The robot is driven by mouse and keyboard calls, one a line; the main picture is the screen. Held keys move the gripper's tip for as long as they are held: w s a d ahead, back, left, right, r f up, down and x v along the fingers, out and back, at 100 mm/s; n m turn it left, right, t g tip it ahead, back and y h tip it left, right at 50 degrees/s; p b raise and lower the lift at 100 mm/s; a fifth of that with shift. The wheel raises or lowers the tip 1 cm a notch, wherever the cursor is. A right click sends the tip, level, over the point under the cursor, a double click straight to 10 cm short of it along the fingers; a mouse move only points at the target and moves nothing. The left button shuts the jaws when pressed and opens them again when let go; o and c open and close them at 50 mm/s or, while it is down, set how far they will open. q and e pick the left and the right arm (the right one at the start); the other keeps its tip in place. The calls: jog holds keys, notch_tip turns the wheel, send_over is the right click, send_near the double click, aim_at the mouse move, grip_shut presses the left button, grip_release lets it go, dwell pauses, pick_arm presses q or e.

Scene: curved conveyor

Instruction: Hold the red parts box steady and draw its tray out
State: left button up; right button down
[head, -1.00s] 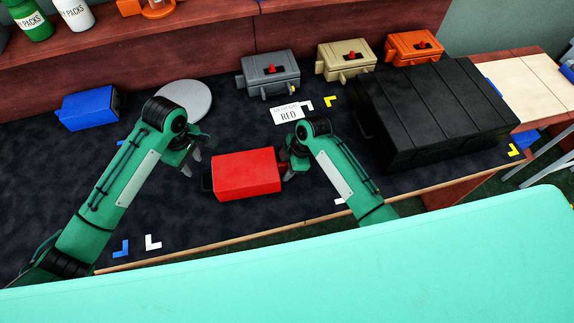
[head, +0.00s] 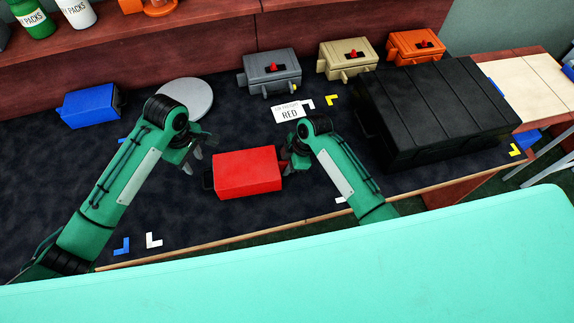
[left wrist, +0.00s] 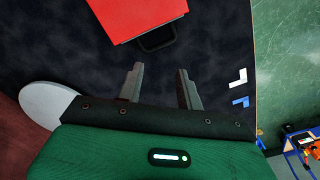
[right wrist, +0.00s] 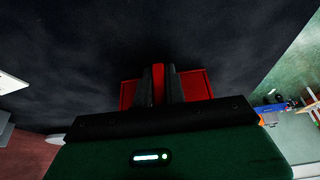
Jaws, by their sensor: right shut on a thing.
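The red parts box (head: 247,173) sits on the dark mat in the head view. A black loop handle (head: 207,181) sticks out of its left end; it also shows in the left wrist view (left wrist: 158,40). My left gripper (head: 194,161) is open and empty, left of the box. Its fingers (left wrist: 160,68) point toward the black handle, with a gap between. My right gripper (right wrist: 159,78) is shut on a red grip at the box's right end, with red showing between its fingers. The tray itself is hidden inside the box.
A white card reading RED (head: 289,113) lies behind the box. A large black case (head: 440,110) stands to the right. A blue box (head: 91,106) and grey disc (head: 186,97) lie back left. Grey (head: 270,72), tan (head: 346,60) and orange (head: 416,47) boxes line the back.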

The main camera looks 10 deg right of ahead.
dwell(0.4)
pick_arm(q)
grip_shut()
jog(key=f+m+h, duration=0.1)
jog(key=f+m, duration=0.2)
jog(key=m, duration=0.6)
jog(key=s+d+f+m+h, duration=0.1)
jog(key=f+m, duration=0.2)
jog(key=m, duration=0.7)
jog(key=f+m+h, duration=0.1)
jog(key=f+m, duration=0.3)
jog(key=m, duration=0.6)
jog(key=shift+s+d+h, duration=0.15)
jog(key=shift+d+h, duration=0.05)
jog(key=shift+h, duration=0.1)
